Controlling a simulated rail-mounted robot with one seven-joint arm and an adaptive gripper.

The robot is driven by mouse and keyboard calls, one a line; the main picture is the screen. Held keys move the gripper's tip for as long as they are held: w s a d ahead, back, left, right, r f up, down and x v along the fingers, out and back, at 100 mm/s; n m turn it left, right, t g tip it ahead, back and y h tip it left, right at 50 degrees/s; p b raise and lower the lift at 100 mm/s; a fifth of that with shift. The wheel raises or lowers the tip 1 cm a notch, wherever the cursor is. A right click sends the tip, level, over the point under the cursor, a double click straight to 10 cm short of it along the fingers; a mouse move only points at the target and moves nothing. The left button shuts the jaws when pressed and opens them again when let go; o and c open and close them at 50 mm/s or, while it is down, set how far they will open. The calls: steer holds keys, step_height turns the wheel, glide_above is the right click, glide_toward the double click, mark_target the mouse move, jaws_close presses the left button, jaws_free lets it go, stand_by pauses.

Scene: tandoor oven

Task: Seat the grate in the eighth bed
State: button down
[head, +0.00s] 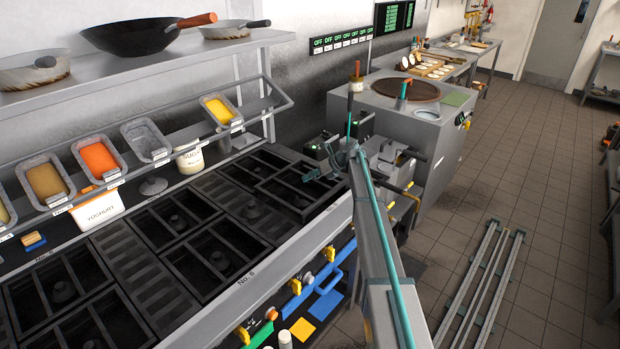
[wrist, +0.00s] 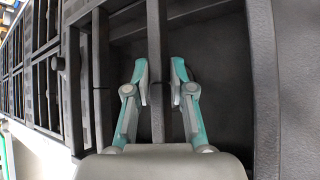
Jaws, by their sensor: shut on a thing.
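The grate is a black frame with straight bars. In the wrist view my gripper (wrist: 160,82) is shut on one long bar of the grate (wrist: 158,35), with one finger on each side. In the head view my gripper (head: 326,168) is low over the right end of the black range, where a dark grate (head: 285,193) shows left of it. My arm and the small picture size leave unclear whether the held grate rests level in its bed or stands a little above it.
Other black beds with burners (head: 62,290) run along the range to the left. A shelf rail with food pans (head: 100,158) stands behind them. Grey equipment (head: 390,160) stands close right of my gripper. The tiled floor (head: 530,190) at right has loose metal rails (head: 483,285) on it.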

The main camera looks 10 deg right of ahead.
steer(key=shift+f, duration=2.05)
steer(key=c, duration=0.9)
jaws_free()
steer(key=shift+c, duration=0.2)
steer(key=shift+f+b, duration=0.2)
steer(key=shift+b, duration=0.1)
steer(key=p+v, duration=0.4)
steer(key=v, duration=0.4)
steer(key=shift+r, duration=0.2)
